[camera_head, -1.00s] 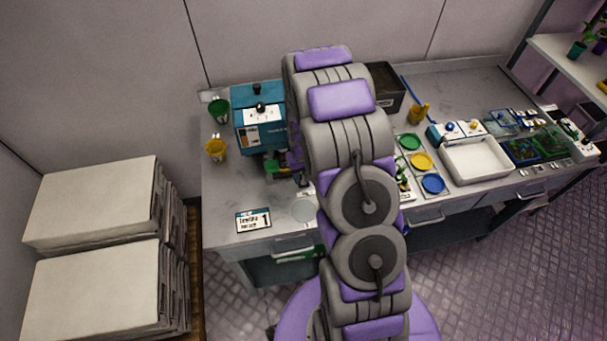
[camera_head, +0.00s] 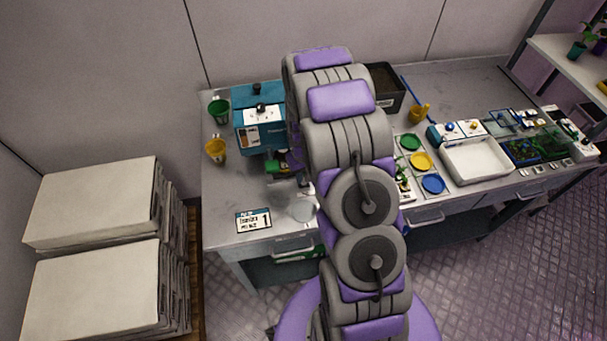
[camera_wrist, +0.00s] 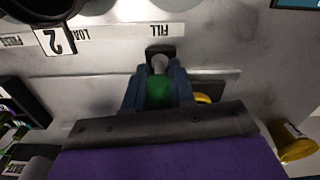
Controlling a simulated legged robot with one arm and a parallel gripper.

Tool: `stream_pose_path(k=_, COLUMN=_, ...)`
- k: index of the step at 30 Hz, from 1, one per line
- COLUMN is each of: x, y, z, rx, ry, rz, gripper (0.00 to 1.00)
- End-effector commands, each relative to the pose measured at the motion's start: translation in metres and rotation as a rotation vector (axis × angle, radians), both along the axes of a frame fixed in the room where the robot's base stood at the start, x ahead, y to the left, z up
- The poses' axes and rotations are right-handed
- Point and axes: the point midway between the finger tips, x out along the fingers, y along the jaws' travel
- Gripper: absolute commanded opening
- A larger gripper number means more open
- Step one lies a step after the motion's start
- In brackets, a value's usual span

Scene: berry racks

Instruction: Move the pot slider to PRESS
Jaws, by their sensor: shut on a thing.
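In the wrist view my gripper (camera_wrist: 157,92) has its two blue-grey fingers closed around a green piece (camera_wrist: 159,91), which looks like the pot slider's handle. A grey rounded post (camera_wrist: 159,64) stands just beyond it in a dark slot, beside the label FILL (camera_wrist: 160,30). The labels read upside down; LOAD (camera_wrist: 97,34) and PRESS (camera_wrist: 12,41) lie further left along the same white strip. In the head view the teal machine (camera_head: 260,135) stands left of my arm. My arm hides much of the slider area there.
A green cup (camera_head: 218,111) and a yellow cup (camera_head: 216,151) stand left of the machine. A card marked 1 (camera_head: 254,220) lies at the bench front. Colored discs (camera_head: 421,161) and a white tray (camera_head: 475,164) are right of my arm.

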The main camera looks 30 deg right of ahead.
Motion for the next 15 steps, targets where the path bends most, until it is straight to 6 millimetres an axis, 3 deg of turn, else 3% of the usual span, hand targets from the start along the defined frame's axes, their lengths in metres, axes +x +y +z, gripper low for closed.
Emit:
stream_pose_path(k=8, x=-0.004, y=-0.012, z=0.000, rx=-0.001, ry=0.001, rz=0.002, gripper=0.00)
stream_pose_path(k=15, x=-0.017, y=-0.055, z=0.000, rx=0.001, ry=0.001, rz=-0.002, gripper=0.00)
